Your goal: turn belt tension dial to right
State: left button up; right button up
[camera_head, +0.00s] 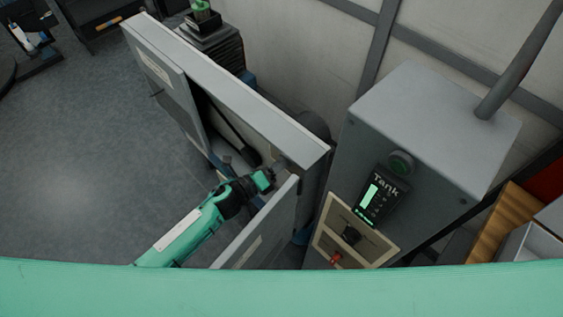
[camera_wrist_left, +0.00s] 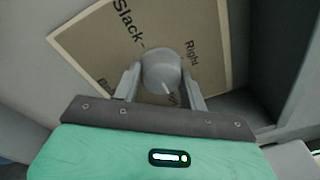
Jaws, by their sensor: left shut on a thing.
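The belt tension dial (camera_wrist_left: 161,65) is a round grey knob on a tan label plate (camera_wrist_left: 95,45) in the left wrist view. The plate reads "Slack" above the knob and "Right" to its right; other lettering is partly hidden. A pale pointer mark on the knob faces the lower right of that picture. My left gripper (camera_wrist_left: 161,82) is shut on the knob, one finger on each side. In the head view my left gripper (camera_head: 276,172) reaches into the opening of a grey machine housing (camera_head: 270,118), where the dial is hidden. My right gripper is not in view.
A swung-open grey panel (camera_head: 262,235) stands close beside my left wrist. A grey control box (camera_head: 420,125) with a "Tank" display (camera_head: 377,197) and a tan switch plate (camera_head: 327,222) stands to the right. Open floor (camera_head: 90,150) lies to the left.

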pick_arm(q)
jog(key=n+t, duration=0.1)
jog(key=n, duration=0.8)
jog(key=n+t, duration=0.1)
jog(key=n, duration=0.9)
jog(key=shift+s, duration=0.1)
dwell(0.5)
jog(key=o, duration=1)
jog(key=shift+c, duration=0.2)
